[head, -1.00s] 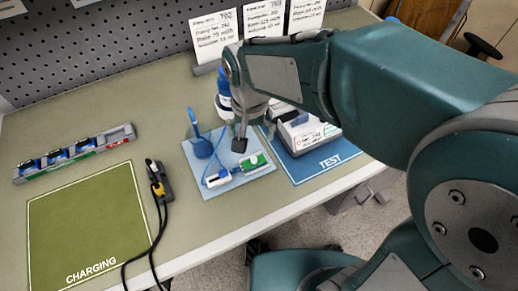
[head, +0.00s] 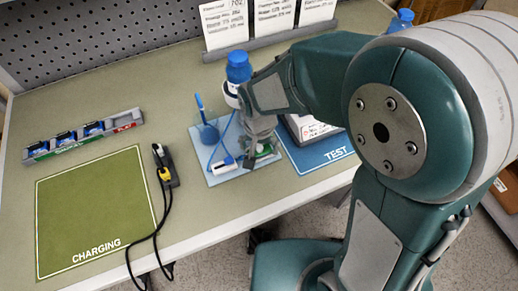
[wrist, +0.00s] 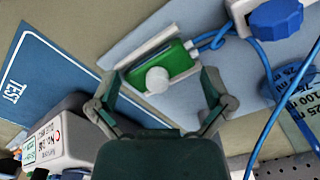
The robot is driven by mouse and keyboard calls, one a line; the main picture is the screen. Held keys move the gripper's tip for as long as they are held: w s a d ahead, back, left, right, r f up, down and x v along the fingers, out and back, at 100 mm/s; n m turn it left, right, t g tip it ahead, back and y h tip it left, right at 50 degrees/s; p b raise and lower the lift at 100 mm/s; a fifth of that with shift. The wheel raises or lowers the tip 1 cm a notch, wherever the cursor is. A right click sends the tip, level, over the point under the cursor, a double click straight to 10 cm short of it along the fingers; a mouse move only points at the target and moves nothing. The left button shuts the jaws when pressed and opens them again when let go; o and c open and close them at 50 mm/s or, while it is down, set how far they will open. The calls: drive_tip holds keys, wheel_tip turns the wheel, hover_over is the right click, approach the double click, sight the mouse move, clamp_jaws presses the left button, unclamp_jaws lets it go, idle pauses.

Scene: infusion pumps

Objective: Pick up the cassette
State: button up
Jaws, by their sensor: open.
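The cassette (wrist: 176,63) is a green body with a white round knob, seated in a light grey holder on the pale blue mat (wrist: 186,103). In the wrist view it lies between and just beyond the open fingers of my gripper (wrist: 160,80). A blue tube runs from its right end to a white part with a blue knob (wrist: 276,18). In the head view my gripper (head: 252,157) is low over the mat and hides most of the cassette, leaving a bit of green (head: 265,149). I cannot tell whether the fingers touch it.
A pump (wrist: 66,140) stands on the blue TEST mat (head: 325,155) beside my gripper. A battery rack (head: 85,137), the green CHARGING mat (head: 95,210) and a cabled connector (head: 165,168) are at left.

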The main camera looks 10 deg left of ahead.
drive_tip(key=c, duration=0.7)
drive_tip(key=shift+s, duration=0.1)
drive_tip(key=shift+c, duration=0.2)
drive_tip(key=shift+d, duration=0.1)
